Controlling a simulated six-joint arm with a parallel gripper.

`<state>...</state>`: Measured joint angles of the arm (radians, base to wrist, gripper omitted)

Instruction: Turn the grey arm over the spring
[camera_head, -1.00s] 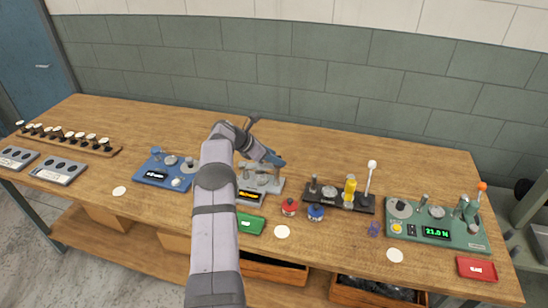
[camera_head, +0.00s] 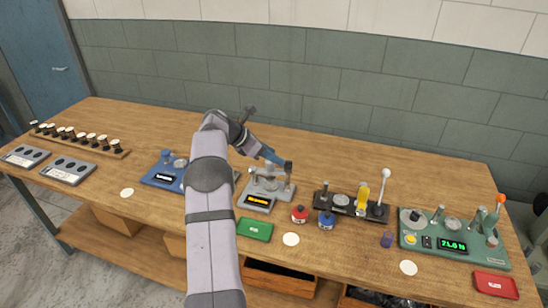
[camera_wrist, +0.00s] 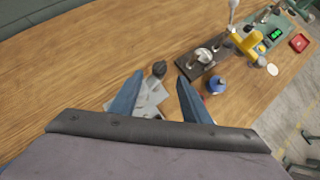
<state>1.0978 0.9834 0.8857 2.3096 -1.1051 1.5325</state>
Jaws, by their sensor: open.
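The grey device (camera_head: 258,203) with a lit amber display stands mid-bench. Grey metal parts sit on its top, and a dark knob (camera_head: 289,166) stands at its right. I cannot make out the spring or clearly separate the grey arm from the other grey parts. My gripper (camera_head: 273,157) is over the back of this device, its blue fingers close to the knob. In the wrist view my gripper (camera_wrist: 157,88) is open and empty, with the dark knob (camera_wrist: 159,68) showing between and beyond the fingertips. The device (camera_wrist: 150,97) is partly hidden behind the fingers.
A blue device (camera_head: 160,180) stands left, partly behind my arm. A black device (camera_head: 345,210) with a yellow part and a white-knobbed lever is close on the right. Red (camera_head: 299,215) and blue (camera_head: 326,222) pots and a green tray (camera_head: 254,230) lie in front. The bench behind is clear.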

